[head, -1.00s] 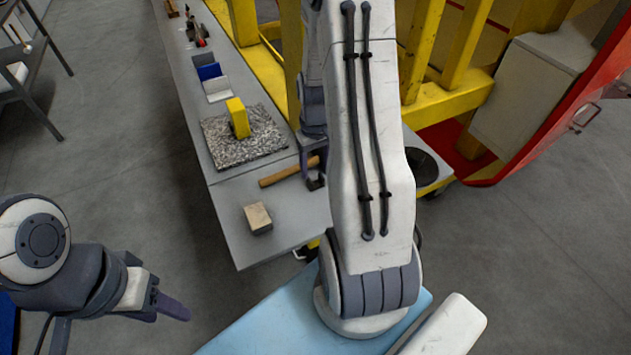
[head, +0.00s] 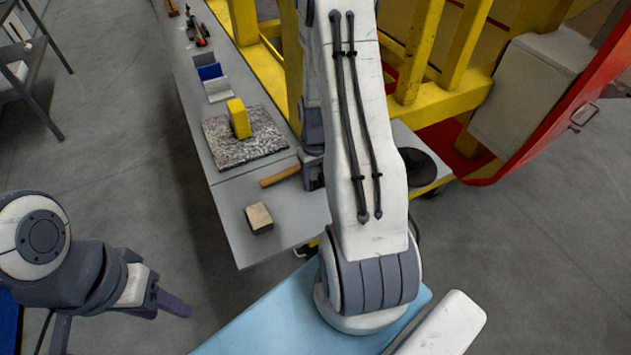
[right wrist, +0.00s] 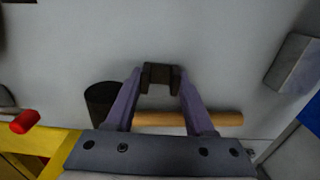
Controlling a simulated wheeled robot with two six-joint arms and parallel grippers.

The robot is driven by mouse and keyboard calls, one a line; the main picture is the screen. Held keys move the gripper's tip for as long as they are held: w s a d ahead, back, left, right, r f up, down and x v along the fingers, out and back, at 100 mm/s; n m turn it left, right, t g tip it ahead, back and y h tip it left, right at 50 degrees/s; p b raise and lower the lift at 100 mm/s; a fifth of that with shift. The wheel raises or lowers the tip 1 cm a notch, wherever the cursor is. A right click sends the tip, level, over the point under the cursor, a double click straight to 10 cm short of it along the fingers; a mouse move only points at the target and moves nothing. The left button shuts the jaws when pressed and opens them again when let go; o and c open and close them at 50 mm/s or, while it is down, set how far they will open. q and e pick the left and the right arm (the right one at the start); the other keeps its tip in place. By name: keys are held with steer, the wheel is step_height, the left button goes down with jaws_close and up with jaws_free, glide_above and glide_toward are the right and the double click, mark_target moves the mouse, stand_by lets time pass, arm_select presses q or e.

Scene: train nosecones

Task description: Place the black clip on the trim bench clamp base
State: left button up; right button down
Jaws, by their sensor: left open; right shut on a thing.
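The black clip (right wrist: 160,68) is a small dark U-shaped piece in the right wrist view. My right gripper (right wrist: 160,82) is shut on it, with a fingertip at each side, above the grey bench surface. In the head view my right arm hides the clip and most of this gripper. My left gripper (head: 172,304) hangs at the lower left over the floor, open and apart from the bench. I cannot pick out the clamp base with certainty in either view.
A wooden handle (head: 280,176) lies on the grey bench (head: 228,225); it also shows under my right gripper (right wrist: 190,119), with a dark head (right wrist: 102,98).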

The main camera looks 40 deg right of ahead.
mark_target(315, 184)
steer(key=shift+r, duration=0.1)
steer(key=shift+r, duration=0.6)
step_height(315, 184, up, 2)
steer(key=shift+r+b, duration=0.2)
steer(key=shift+b, duration=0.35)
steer(key=s+d+r+b, duration=0.2)
steer(key=s+d+r, duration=0.4)
steer(key=s, duration=0.4)
steer(key=shift+r, duration=0.6)
